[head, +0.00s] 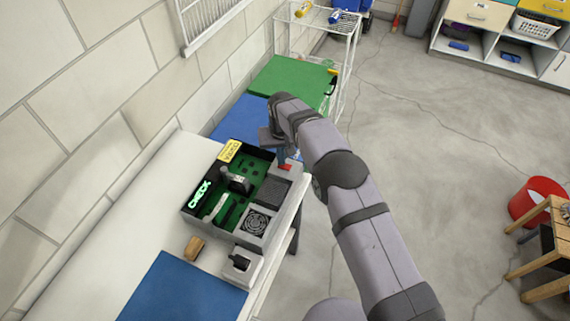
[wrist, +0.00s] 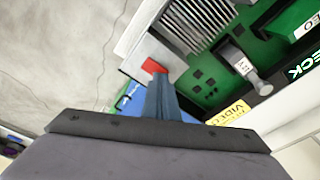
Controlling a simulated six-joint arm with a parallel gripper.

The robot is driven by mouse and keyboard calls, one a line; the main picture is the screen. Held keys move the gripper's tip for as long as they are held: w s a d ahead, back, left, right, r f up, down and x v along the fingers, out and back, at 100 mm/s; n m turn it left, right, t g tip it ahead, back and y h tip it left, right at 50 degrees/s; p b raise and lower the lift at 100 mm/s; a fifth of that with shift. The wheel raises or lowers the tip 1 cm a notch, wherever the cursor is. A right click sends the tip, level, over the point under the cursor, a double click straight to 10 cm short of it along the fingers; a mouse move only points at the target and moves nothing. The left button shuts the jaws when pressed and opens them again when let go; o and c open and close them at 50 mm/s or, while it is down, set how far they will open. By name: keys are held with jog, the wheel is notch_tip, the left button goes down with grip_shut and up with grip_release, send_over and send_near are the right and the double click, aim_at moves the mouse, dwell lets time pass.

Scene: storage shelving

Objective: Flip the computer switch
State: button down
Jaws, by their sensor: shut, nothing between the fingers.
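The open computer case (head: 183,208) lies on the white bench, with green boards, a fan and a glowing "CHECK" sign inside. A small red piece (head: 285,167), which looks like the switch, sits at the case's far right corner. It also shows in the wrist view (wrist: 153,66), on a pale panel beside a vented metal block (wrist: 195,22). My gripper (head: 283,158) is shut and empty. Its fingertips (wrist: 155,78) are right at the red piece in the wrist view and partly cover it; I cannot tell whether they touch it.
A yellow label (head: 230,150) marks the case's back edge. A small wooden block (head: 194,247), a white box with a dark part (head: 242,264) and a blue mat (head: 180,290) are at the front. A wire rack (head: 345,60) stands beyond.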

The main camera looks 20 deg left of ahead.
notch_tip(320, 180, up, 6)
jog(key=p, duration=0.3)
dwell(0.3)
jog(key=shift+r, duration=0.1)
dwell(0.3)
jog(key=s+d+r+m, duration=0.15)
jog(key=d+r, duration=0.35)
jog(key=d, duration=0.7)
jog(key=s+d+r+m, duration=0.15)
jog(key=d+r, duration=0.25)
jog(key=d, duration=0.9)
jog(key=s+d+m, duration=0.1)
jog(key=s+d, duration=0.7)
jog(key=s, duration=0.2)
jog(key=s+d+m+g, duration=0.1)
jog(key=s+d+m, duration=0.1)
jog(key=s+d, duration=0.6)
jog(key=s, duration=0.3)
jog(key=shift+s+h, duration=0.2)
jog(key=shift+h, duration=0.2)
